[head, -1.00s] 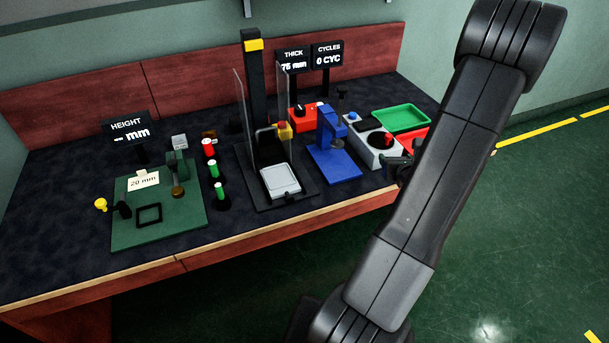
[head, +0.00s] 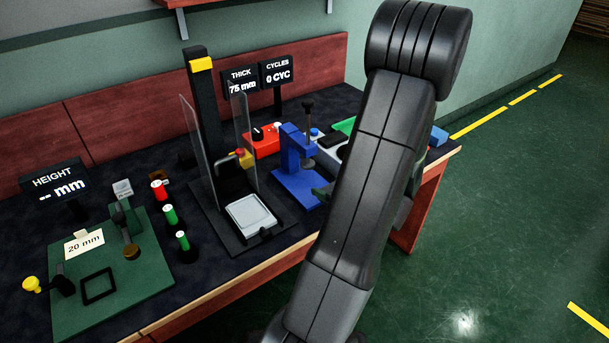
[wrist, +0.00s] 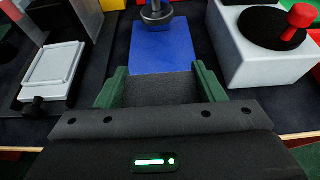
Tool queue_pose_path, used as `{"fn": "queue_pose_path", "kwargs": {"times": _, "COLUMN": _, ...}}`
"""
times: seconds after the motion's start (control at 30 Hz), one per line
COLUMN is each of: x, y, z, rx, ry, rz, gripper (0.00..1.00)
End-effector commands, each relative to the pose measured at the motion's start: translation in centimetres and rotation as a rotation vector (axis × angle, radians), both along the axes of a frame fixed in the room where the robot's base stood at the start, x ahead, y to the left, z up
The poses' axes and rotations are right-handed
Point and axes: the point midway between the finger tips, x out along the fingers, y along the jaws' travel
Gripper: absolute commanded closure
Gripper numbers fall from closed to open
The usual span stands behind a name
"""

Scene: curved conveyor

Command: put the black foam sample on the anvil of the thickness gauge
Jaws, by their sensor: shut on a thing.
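The black foam sample (wrist: 158,89) is a dark block between the green fingers of my gripper (wrist: 160,92) in the wrist view. The gripper is shut on it, with a finger along each side. The blue thickness gauge (head: 296,185) stands on the bench in the head view. Its blue base (wrist: 160,48) lies just beyond the foam in the wrist view, below the round dark presser foot (wrist: 156,15). I cannot make out the anvil surface clearly. The THICK display (head: 241,81) reads 75 mm. In the head view my arm hides most of the gripper and the foam.
A clear-shielded press with a pale plate (head: 251,212) stands left of the gauge. A grey box with a red-knobbed black disc (wrist: 268,60) stands to its right. The green height fixture (head: 110,290) and several small cylinders are farther left. Floor (head: 480,240) right of the bench is clear.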

Motion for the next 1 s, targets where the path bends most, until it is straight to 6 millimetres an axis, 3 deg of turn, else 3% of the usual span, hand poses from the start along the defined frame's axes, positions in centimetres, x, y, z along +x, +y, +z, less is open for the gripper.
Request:
{"fn": "queue_pose_path", "kwargs": {"times": 0.3, "x": 6.7, "y": 5.0, "z": 0.1, "rx": -0.002, "ry": -0.001, "rz": 0.005, "gripper": 0.62}}
{"fn": "queue_pose_path", "kwargs": {"times": 0.43, "x": 8.6, "y": 6.3, "z": 0.1, "rx": -0.001, "ry": -0.001, "rz": 0.002, "gripper": 0.62}}
{"fn": "queue_pose_path", "kwargs": {"times": 0.63, "x": 9.6, "y": 6.9, "z": -0.2, "rx": -0.001, "ry": 0.001, "rz": -0.001, "gripper": 0.62}}
{"fn": "queue_pose_path", "kwargs": {"times": 0.9, "x": 9.6, "y": 6.9, "z": -3.3, "rx": 0.0, "ry": 0.003, "rz": -0.003, "gripper": 0.62}}
{"fn": "queue_pose_path", "kwargs": {"times": 1.0, "x": 9.6, "y": 6.9, "z": -3.6, "rx": -0.001, "ry": 0.0, "rz": -0.002, "gripper": 0.62}}
